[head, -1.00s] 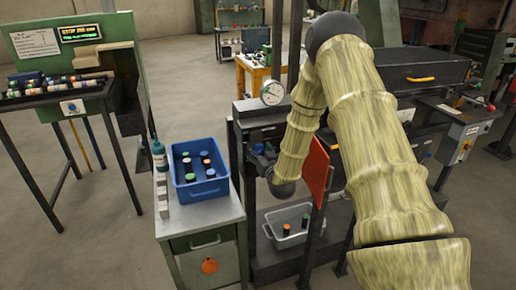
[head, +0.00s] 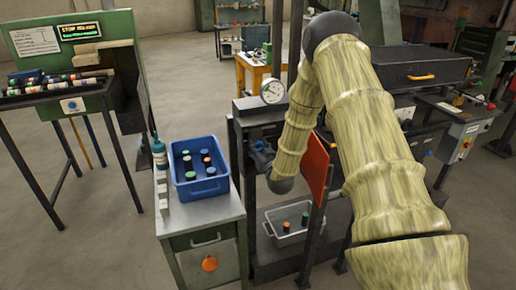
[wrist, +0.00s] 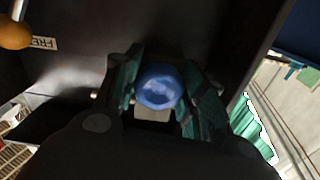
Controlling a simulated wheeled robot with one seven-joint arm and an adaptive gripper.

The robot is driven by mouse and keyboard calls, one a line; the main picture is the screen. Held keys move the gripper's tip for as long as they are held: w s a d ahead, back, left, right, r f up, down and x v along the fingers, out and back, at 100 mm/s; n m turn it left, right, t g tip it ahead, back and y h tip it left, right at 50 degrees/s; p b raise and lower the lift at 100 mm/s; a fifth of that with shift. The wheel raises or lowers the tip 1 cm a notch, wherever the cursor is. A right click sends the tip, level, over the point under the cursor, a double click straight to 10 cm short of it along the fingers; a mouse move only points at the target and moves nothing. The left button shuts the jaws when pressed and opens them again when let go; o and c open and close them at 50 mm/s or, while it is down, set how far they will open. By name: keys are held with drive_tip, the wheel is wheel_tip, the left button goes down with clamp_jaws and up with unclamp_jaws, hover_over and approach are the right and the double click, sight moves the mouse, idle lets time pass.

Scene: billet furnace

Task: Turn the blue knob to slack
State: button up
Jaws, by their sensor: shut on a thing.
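The blue knob (wrist: 158,88) sits at the middle of the wrist view, round and seen end-on, in front of a dark panel. My gripper (wrist: 160,78) has its two dark green fingers on either side of the knob, shut on it. In the head view my gripper (head: 260,160) is small and dark at the end of my arm, at the left side of the dark bench. The knob cannot be clearly made out there. No mark showing the knob's setting is readable.
A round gauge (head: 272,91) stands above the bench. A red-orange panel (head: 315,166) is close to my wrist. A blue crate (head: 201,192) with several capped pieces sits on the cabinet at left; a grey bin (head: 289,236) is below. An orange knob (wrist: 14,34) is beside a partly readable label.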

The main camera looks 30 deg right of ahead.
drive_tip(key=shift+n, duration=0.3)
drive_tip(key=n+b, duration=0.2)
drive_tip(key=n, duration=0.1)
drive_tip(key=shift+f+n, duration=0.1)
drive_tip(key=shift+n, duration=0.3)
drive_tip(key=n+b, duration=0.3)
drive_tip(key=n, duration=0.2)
drive_tip(key=n+b, duration=0.3)
drive_tip(key=n, duration=0.3)
drive_tip(key=shift+b, duration=0.4)
drive_tip(key=shift+d+n+b, duration=0.1)
drive_tip(key=shift+n+b, duration=1.15)
drive_tip(key=shift+n, duration=0.65)
drive_tip(key=shift+r+n, duration=0.2)
drive_tip(key=shift+n, duration=0.1)
drive_tip(key=o, duration=1)
drive_tip(key=shift+o, duration=0.2)
drive_tip(key=shift+s, duration=0.1)
